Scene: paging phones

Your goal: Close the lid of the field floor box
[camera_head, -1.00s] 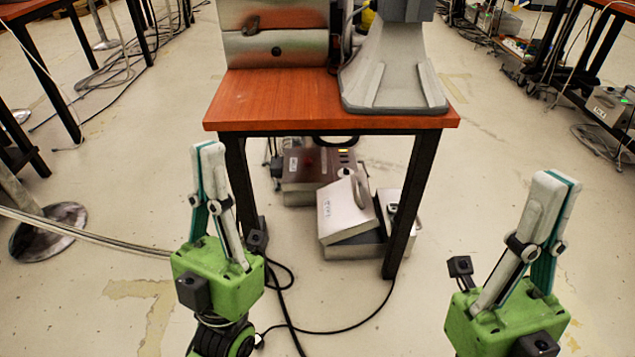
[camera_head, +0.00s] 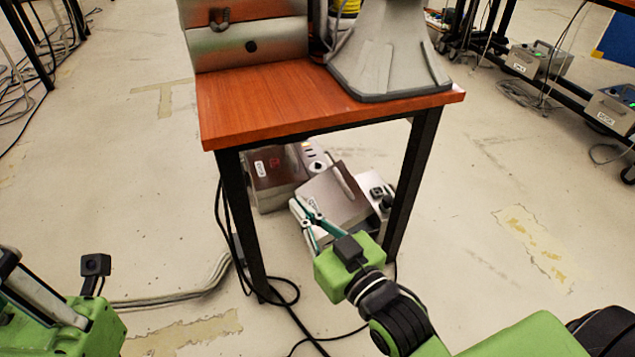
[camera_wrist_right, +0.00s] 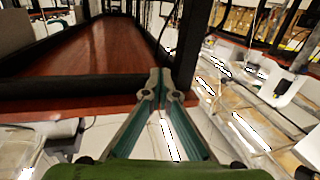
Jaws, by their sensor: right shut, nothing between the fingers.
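The field floor box (camera_head: 379,192) is a pale metal case on the floor under the wooden table. Its grey lid (camera_head: 338,196) looks tilted, partly open. Part of the box is hidden behind my right gripper and the lid. My right gripper (camera_head: 297,204) is under the table's front edge, at the front left of the lid, with its fingers together and empty. Whether it touches the lid I cannot tell. In the right wrist view the fingertips (camera_wrist_right: 160,76) meet; the box is not clear there. My left gripper (camera_head: 12,275) is cut off by the left edge.
The wooden table (camera_head: 260,108) stands over the box, its black front legs on either side. A brown-and-silver device (camera_head: 275,180) sits behind and left of the box. Black cables (camera_head: 268,290) lie around the left leg. Open floor (camera_head: 490,170) lies to the right.

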